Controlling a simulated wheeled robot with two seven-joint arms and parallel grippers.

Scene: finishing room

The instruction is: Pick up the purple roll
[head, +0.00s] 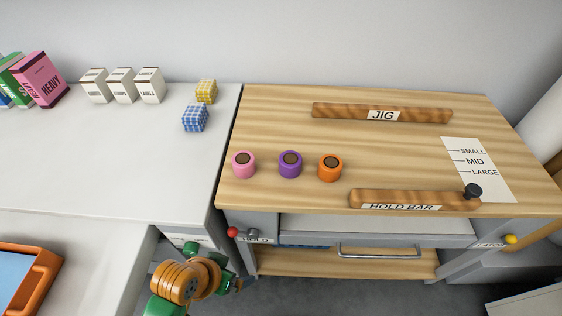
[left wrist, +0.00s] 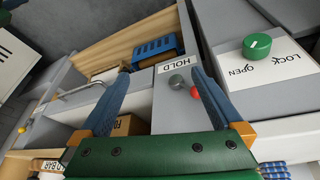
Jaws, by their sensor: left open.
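The purple roll (head: 290,165) stands upright on the wooden bench top (head: 265,115) near its front edge, between a pink roll (head: 243,165) and an orange roll (head: 330,168). It does not show in the left wrist view. My left gripper (left wrist: 160,82) is open and empty, its blue fingers apart in front of the bench's HOLD panel. In the head view my left arm is low, in front of the bench and below the bench top's level, to the lower left of the purple roll. My right gripper is not in view.
The hold bar (head: 410,199) and the jig bar (head: 380,113) lie on the bench top. A red-knobbed HOLD lever (head: 232,232) sticks out at the bench front, near a green lock knob (left wrist: 257,45). Patterned blocks (head: 195,118) and boxes stand on the left counter (head: 110,150).

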